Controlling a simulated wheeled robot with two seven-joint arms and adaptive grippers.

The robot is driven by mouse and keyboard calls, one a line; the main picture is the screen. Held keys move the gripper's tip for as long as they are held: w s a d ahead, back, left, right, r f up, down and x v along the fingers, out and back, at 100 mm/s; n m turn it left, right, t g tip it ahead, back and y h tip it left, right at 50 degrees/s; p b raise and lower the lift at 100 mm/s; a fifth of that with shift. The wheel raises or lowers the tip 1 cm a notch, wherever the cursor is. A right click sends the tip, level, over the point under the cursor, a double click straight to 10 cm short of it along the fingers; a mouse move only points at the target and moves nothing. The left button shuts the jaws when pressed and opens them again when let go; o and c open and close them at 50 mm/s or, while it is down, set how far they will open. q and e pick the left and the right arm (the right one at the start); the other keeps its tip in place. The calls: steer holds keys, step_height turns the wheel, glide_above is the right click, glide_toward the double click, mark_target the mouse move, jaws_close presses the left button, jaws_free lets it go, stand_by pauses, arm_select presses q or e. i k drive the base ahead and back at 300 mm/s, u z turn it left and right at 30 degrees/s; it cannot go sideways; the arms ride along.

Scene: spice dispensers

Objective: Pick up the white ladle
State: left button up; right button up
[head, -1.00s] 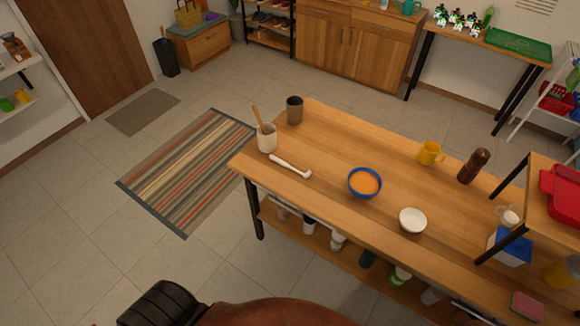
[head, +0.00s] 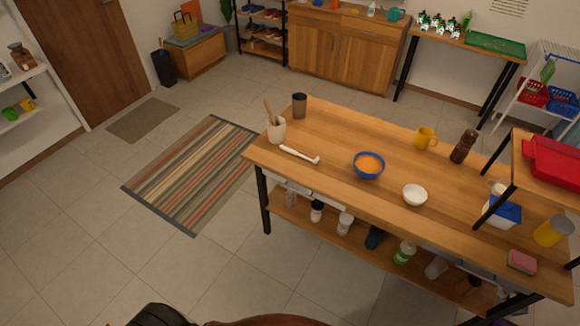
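The white ladle (head: 299,154) lies flat on the wooden table (head: 338,185), near its front left edge. Its small bowl end points to the right and its handle points to the left, towards a white utensil crock (head: 276,131). The ladle is between the crock and a blue bowl with orange contents (head: 369,165). Neither gripper shows in the head view. Nothing touches or covers the ladle.
A dark tumbler (head: 299,106), a white bowl (head: 414,195), a yellow mug (head: 426,138) and a brown pepper mill (head: 463,146) stand on the table. A raised shelf with a red container (head: 553,161) is at right.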

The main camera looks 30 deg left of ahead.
mark_target(284, 147)
steer(key=u, duration=0.45)
steer(key=i, duration=1.3)
steer(key=z, duration=0.3)
